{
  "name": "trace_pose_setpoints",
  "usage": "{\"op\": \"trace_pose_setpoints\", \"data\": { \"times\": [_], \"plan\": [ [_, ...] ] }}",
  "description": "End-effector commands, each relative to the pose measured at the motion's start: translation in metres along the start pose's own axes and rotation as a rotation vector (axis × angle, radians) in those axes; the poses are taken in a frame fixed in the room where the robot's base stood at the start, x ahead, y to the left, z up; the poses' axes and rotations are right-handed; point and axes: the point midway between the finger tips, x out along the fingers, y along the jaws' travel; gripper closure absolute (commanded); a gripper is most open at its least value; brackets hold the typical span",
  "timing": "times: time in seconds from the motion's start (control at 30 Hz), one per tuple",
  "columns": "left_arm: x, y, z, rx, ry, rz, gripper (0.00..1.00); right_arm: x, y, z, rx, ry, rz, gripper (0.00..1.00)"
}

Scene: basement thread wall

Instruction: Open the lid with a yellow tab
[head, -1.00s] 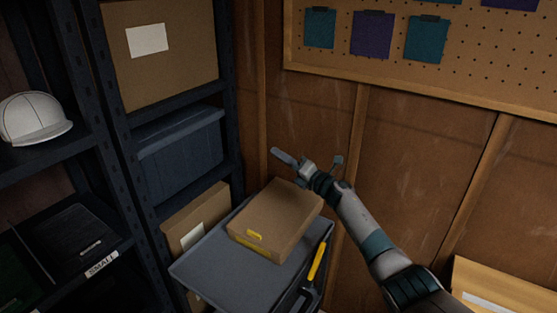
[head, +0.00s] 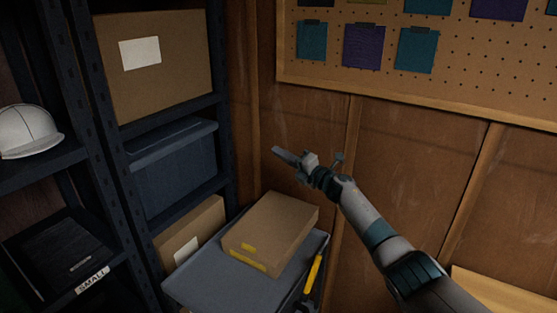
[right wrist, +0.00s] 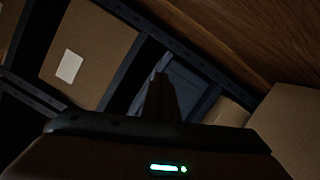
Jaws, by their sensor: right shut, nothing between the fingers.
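A brown cardboard box (head: 275,222) sits on a grey tray-topped cart (head: 205,277), its lid closed. A yellow tab (head: 247,247) shows on the lid's front edge, with a yellow strip (head: 242,262) on the box front below it. My right gripper (head: 281,152) is shut and empty, in the air above and behind the box, apart from it. In the right wrist view its shut fingers (right wrist: 160,97) point toward the shelf. My left gripper is not in view.
A dark metal shelf at left holds a large cardboard box (head: 160,65), a blue-grey bin (head: 175,165), a white cap (head: 28,131) and a black case (head: 62,250). A pegboard (head: 450,75) hangs on the wooden wall.

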Motion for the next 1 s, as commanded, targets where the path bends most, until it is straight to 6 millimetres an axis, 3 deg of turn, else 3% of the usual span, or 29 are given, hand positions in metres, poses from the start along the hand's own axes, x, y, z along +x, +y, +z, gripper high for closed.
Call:
{"op": "trace_pose_setpoints", "data": {
  "times": [0.23,1.0],
  "plan": [
    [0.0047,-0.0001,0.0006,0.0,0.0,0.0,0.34,0.003,0.0006,0.0113,0.063,0.0,-0.016,1.0],
    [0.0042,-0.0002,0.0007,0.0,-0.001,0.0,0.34,0.0031,0.0011,0.0111,0.065,0.0,-0.016,1.0]
  ]
}}
